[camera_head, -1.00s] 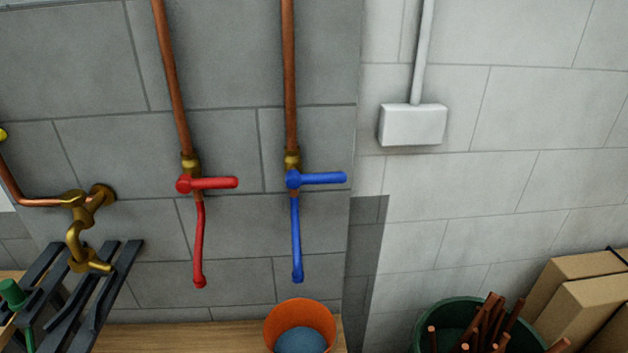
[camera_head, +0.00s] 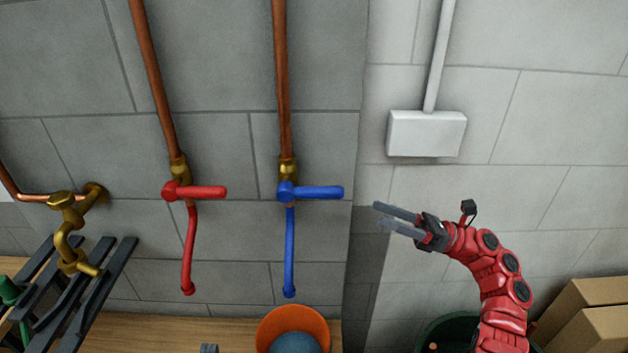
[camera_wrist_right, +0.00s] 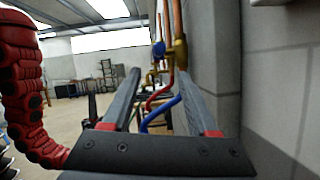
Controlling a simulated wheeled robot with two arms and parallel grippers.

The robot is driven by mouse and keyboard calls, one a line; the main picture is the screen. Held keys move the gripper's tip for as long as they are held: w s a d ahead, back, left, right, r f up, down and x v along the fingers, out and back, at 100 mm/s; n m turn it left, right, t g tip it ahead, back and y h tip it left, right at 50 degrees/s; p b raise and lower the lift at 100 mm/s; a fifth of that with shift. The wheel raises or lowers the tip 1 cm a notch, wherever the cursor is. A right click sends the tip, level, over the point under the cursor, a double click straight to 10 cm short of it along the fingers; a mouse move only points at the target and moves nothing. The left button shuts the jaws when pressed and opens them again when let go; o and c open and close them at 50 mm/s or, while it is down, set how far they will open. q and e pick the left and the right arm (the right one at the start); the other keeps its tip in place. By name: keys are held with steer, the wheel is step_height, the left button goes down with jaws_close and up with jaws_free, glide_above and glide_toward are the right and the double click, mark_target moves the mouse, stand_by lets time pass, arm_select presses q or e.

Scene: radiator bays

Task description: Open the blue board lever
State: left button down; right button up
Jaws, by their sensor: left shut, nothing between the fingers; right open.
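The blue lever (camera_head: 318,192) sits on a brass valve under a copper pipe on the wall and points horizontally to the right. A blue spout (camera_head: 290,255) hangs below it. My right gripper (camera_head: 379,214) is open and empty, to the right of the lever's free end, slightly lower and apart from it. In the right wrist view the blue lever (camera_wrist_right: 158,48) shows nearly end-on, beyond the open fingers (camera_wrist_right: 160,78). Only the grey tip of my left gripper (camera_head: 208,348) shows at the bottom edge; it is shut and far below the lever.
A red lever (camera_head: 200,192) with a red spout (camera_head: 189,250) is left of the blue one. A brass tap (camera_head: 68,225) is further left. An orange bucket (camera_head: 293,322) stands below the blue spout. A white box (camera_head: 426,133) is on the wall, with cartons (camera_head: 590,310) at lower right.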

mark_target(315, 189)
steer(key=p+x, duration=0.5)
steer(key=x, duration=1)
steer(key=shift+s+a+r+p, duration=0.15)
steer(key=shift+a+r+p, duration=0.05)
steer(key=shift+a+p, duration=0.15)
steer(key=shift+a+r, duration=0.1)
steer(key=shift+a, duration=0.5)
jaws_close()
